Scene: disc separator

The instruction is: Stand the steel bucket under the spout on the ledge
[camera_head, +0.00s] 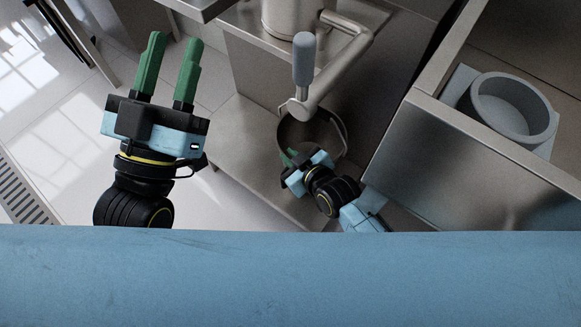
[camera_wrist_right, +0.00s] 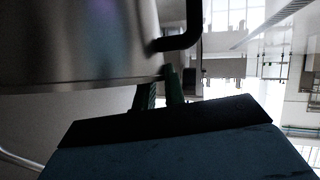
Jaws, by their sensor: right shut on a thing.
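The steel bucket (camera_head: 311,128) is at the ledge (camera_head: 238,130) in the head view, its round mouth below the end of the spout (camera_head: 297,108). Its bail handle hangs at the right side of the rim. My right gripper (camera_head: 290,158) is at the bucket's near rim, shut on it. In the right wrist view the bucket's steel wall (camera_wrist_right: 75,40) fills the upper left, with the green fingers (camera_wrist_right: 160,88) at its lower edge. Whether the bucket's base touches the ledge is hidden. My left gripper (camera_head: 173,48) is open and empty, left of the ledge.
A grey lever (camera_head: 304,60) stands above the spout, beside the steel separator body (camera_head: 292,15). A steel counter box (camera_head: 450,160) rises close to the right of the bucket, with a round grey container (camera_head: 513,105) behind it. Ledge room lies to the left.

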